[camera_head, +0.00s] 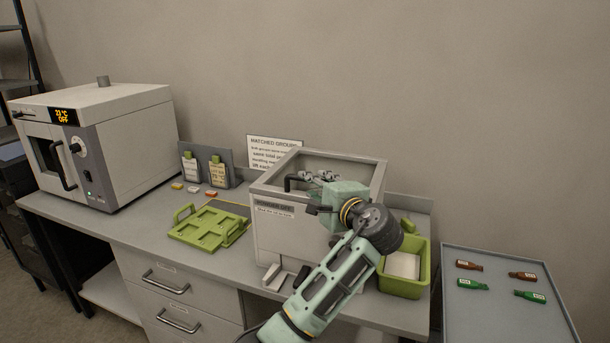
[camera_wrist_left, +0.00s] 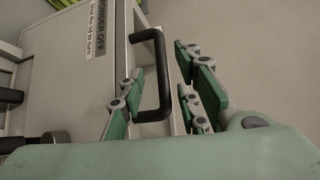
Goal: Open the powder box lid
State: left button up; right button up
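The powder box (camera_head: 275,228) is a pale grey box with a dark label on its front, standing on the bench. Its lid (camera_head: 372,172) is the grey-framed top; whether the middle is clear panel or opening, I cannot tell. A black bar handle (camera_head: 290,181) sits at the top front edge; it also shows in the left wrist view (camera_wrist_left: 161,75). My left gripper (camera_head: 316,178) is over the box top by the handle. In the left wrist view its green fingers (camera_wrist_left: 158,95) are apart, one on each side of the handle, with no clear contact. My right gripper is not in view.
A green bin (camera_head: 424,270) stands right of the box, and a green tray (camera_head: 205,226) lies to its left. An oven (camera_head: 130,140) is at the far left. A grey side table (camera_head: 500,313) with several small bottles is at the right. My arm hides part of the box.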

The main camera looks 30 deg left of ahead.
pick_arm(q)
jog(key=x, duration=0.2)
jog(key=p+x, duration=0.1)
jog(key=x, duration=0.1)
jog(key=shift+w+a+r, duration=0.15)
jog(key=shift+a+r, duration=0.05)
jog(key=shift+a, duration=0.05)
jog(key=shift+w+a+f+p, duration=0.2)
jog(key=shift+w+a+p, duration=0.1)
jog(key=shift+a, duration=0.2)
jog(key=shift+d, duration=0.1)
jog(key=shift+c, duration=0.4)
grip_shut()
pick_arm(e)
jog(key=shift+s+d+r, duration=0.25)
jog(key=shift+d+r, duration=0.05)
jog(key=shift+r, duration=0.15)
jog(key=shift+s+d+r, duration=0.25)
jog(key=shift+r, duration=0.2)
